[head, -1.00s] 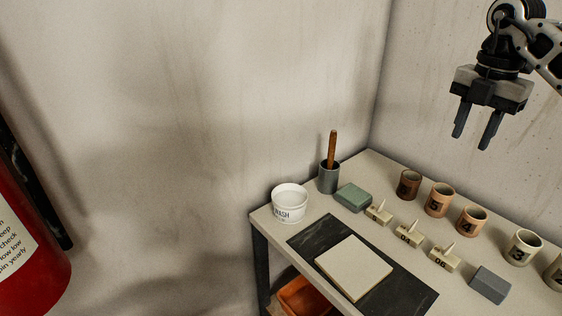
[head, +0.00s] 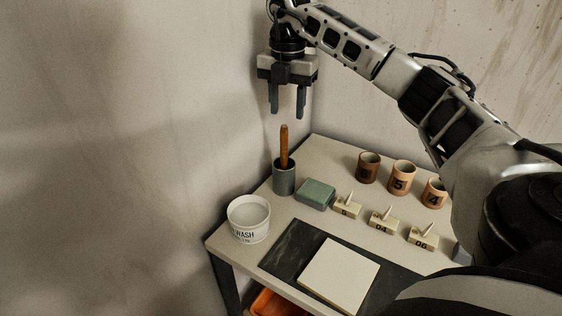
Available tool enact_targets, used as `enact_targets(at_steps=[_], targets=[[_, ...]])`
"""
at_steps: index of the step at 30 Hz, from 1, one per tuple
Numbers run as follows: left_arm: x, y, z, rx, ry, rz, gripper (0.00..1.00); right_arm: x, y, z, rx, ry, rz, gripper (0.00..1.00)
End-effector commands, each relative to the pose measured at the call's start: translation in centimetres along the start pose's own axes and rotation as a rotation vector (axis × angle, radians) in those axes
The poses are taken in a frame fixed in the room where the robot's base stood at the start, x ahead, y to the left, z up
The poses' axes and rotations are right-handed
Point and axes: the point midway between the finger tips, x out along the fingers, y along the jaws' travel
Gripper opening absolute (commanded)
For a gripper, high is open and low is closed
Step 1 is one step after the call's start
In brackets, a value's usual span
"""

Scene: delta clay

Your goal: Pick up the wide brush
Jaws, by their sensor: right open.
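The brush shows as a brown wooden handle (head: 284,146) standing upright in a dark grey cup (head: 284,179) at the table's back left corner. Its lower end is hidden inside the cup, so its width cannot be seen. My right gripper (head: 287,108) is open and empty, fingers pointing down. In the picture it hangs just above the top of the handle, apart from it. My left gripper is not in view.
A white WASH tub (head: 249,221) stands left of the cup, a green block (head: 315,194) right of it. Several numbered cups and small numbered blocks (head: 347,207) line the table. A pale slab (head: 338,272) lies on a dark mat (head: 291,246). Walls rise close behind.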

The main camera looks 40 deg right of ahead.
Motion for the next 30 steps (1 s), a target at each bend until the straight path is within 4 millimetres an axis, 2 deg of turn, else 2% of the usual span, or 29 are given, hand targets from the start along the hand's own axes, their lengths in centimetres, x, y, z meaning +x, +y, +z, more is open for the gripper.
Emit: enact_targets(at_steps=[1, 3, 13, 21, 30], targets=[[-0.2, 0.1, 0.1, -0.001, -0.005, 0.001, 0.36, 1.2, -0.1, 0.0, 0.000, 0.001, -0.006, 0.43], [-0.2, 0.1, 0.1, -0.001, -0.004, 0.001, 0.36, 2.4, -0.1, -0.1, -0.001, 0.001, -0.005, 0.43], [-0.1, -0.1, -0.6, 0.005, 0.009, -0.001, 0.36, 5.2, 0.0, -0.3, -0.001, 0.000, -0.004, 0.43], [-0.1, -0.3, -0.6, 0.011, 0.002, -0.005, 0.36, 8.9, 0.1, -0.8, 0.000, 0.000, -0.004, 0.43], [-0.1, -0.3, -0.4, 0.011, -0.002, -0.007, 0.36, 9.5, 0.1, -0.8, 0.000, -0.001, -0.001, 0.43]])
